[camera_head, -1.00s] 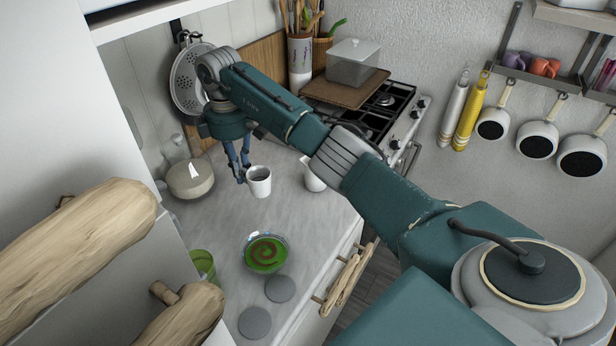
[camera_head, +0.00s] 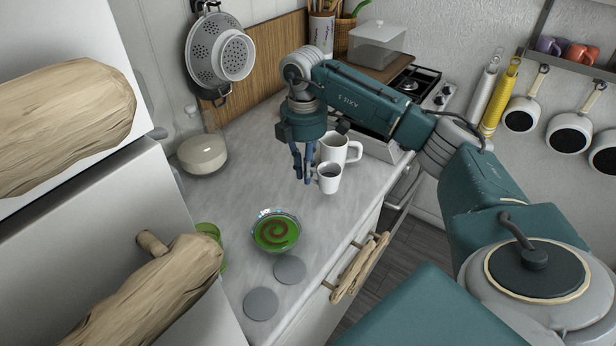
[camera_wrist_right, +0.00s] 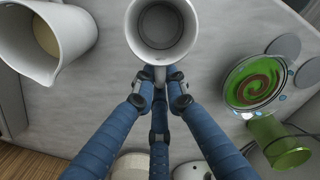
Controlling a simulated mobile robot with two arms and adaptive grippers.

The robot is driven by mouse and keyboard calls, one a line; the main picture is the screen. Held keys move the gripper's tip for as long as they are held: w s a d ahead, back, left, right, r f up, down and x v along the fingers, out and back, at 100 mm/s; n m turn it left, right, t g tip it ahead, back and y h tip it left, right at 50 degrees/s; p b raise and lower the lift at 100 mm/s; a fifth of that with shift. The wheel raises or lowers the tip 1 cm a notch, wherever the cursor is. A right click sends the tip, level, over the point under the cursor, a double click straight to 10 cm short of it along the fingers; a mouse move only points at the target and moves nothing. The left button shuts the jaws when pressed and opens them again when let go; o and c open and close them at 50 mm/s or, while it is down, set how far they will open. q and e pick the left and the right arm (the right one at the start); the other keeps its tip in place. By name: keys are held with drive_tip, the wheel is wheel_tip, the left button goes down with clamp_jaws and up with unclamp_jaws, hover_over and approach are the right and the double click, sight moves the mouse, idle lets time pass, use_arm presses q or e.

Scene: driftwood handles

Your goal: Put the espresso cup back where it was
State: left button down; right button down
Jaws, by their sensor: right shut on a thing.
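The white espresso cup (camera_head: 328,180) is upright over the counter, in front of a white jug (camera_head: 338,149). My right gripper (camera_head: 307,180) is shut on the cup's handle, at the cup's left side in the head view. The wrist view shows the cup (camera_wrist_right: 161,48) from above, with the blue fingers (camera_wrist_right: 162,82) closed around its handle. The cup's inside looks grey and empty. I cannot tell whether its base touches the counter. Two round grey discs lie on the counter near its front edge, one (camera_head: 290,270) nearer the bowl and one (camera_head: 261,304) farther left. My left gripper is out of view.
A glass bowl with a green and brown swirl (camera_head: 276,232) stands between cup and discs. A green cup (camera_head: 210,232) is left of it. A glass pot (camera_head: 203,153) stands by the wall, and a stove (camera_head: 412,88) lies behind. The middle counter is clear.

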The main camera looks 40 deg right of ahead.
wheel_tip(320, 180, down, 4)
drive_tip(key=shift+r+p, duration=0.15)
drive_tip(key=shift+p, duration=0.35)
drive_tip(key=shift+f, duration=0.2)
drive_tip(key=shift+f, duration=0.1)
drive_tip(key=c, duration=1.8)
unclamp_jaws()
drive_tip(key=shift+o, duration=0.2)
drive_tip(key=shift+r, duration=0.2)
drive_tip(key=shift+w+r, duration=0.1)
drive_tip(key=shift+r, duration=0.2)
wheel_tip(320, 180, up, 11)
drive_tip(key=b, duration=0.3)
drive_tip(key=shift+a+f, duration=0.15)
drive_tip(key=shift+f, duration=0.05)
drive_tip(key=shift+r, duration=0.35)
